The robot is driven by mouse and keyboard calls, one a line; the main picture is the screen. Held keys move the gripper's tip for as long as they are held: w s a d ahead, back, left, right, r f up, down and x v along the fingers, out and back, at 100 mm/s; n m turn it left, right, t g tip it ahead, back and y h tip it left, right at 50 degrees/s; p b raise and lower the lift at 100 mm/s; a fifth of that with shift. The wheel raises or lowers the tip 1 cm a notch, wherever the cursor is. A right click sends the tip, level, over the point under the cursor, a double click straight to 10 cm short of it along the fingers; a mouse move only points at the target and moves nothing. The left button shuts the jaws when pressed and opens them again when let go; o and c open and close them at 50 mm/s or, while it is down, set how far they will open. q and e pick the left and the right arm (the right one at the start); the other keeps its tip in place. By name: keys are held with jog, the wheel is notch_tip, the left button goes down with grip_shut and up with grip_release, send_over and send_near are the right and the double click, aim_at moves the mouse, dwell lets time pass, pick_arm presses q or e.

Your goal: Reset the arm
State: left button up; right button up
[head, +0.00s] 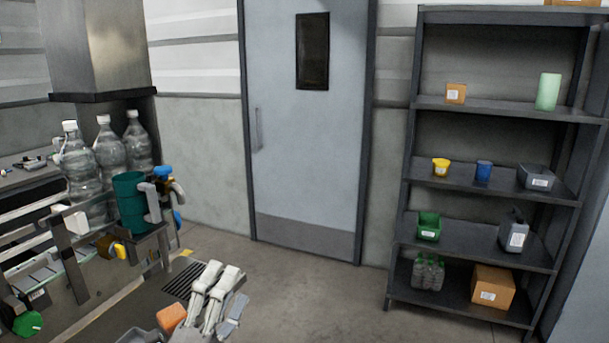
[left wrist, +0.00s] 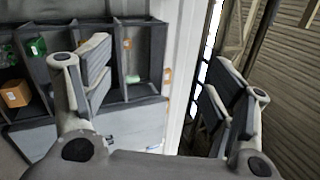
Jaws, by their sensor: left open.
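My left gripper (head: 217,292) is low in the middle of the head view, above the floor and in front of the machine's right end. In the left wrist view its two fingers (left wrist: 158,98) stand wide apart with nothing between them. Past them the shelf unit and a pale wall show, tilted sideways. The gripper touches nothing that I can see. My right gripper is in neither view.
At left, a machine bench (head: 80,290) carries several clear bottles (head: 110,155) and a dark green cup (head: 130,200). A grey door (head: 305,150) stands behind. A shelf unit (head: 480,184) at right holds boxes, cups and bins. The floor (head: 310,295) between is clear.

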pick_arm(q)
jog(key=s+a+f+n+g+y, duration=0.2)
jog(key=a+f+n+g+y, duration=0.15)
jog(key=f+n, duration=0.45)
jog(key=s+a+f+n+g+y, duration=0.3)
jog(key=a+f+n+y, duration=0.25)
jog(key=f, duration=0.45)
jog(key=s+d+f+n+g+h, duration=0.1)
jog(key=s+f+n+g, duration=0.35)
jog(key=s+f, duration=0.4)
jog(key=s+f+n+g+h, duration=0.1)
jog(key=s+f+n+g, duration=0.35)
jog(key=s, duration=0.75)
notch_tip(320, 180, down, 29)
jog(key=s+m+g, duration=0.1)
jog(key=s+g, duration=0.2)
jog(key=s+a+f+g, duration=0.1)
jog(key=s+a+f, duration=0.1)
jog(key=s+f, duration=1.2)
jog(key=shift+s+a+f+y, duration=0.3)
jog(key=shift+s+a, duration=0.05)
jog(key=shift+s, duration=0.55)
